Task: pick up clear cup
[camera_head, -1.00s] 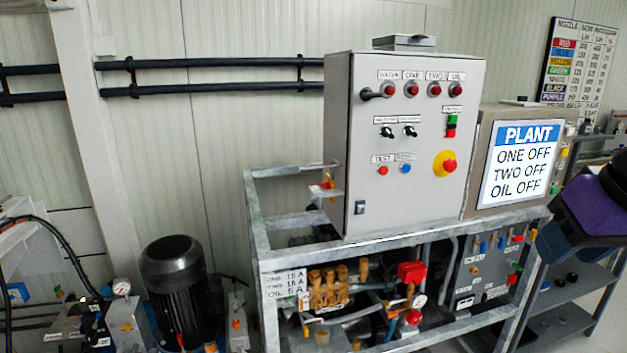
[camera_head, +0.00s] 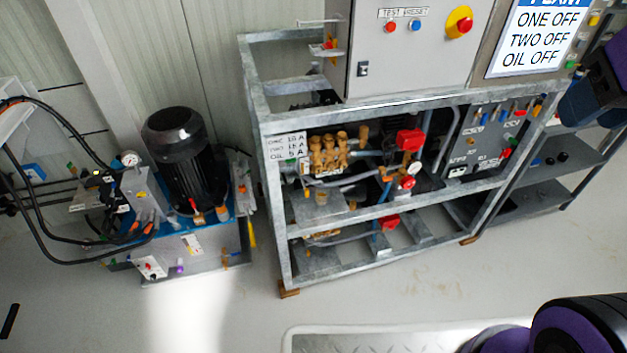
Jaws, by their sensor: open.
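I cannot make out a clear cup in the head view. A small shelf bracket (camera_head: 326,48) with small red and yellow parts sits on the left side of the grey control cabinet (camera_head: 412,60); no cup can be told there. My gripper is not in view. Only purple and black parts of my arm show, at the right edge and the bottom right corner.
A galvanized frame (camera_head: 262,112) holds the cabinet, brass pump (camera_head: 328,152) and gauges. A black motor (camera_head: 178,160) on a blue base stands left, with hoses. Grey shelves (camera_head: 545,190) stand right.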

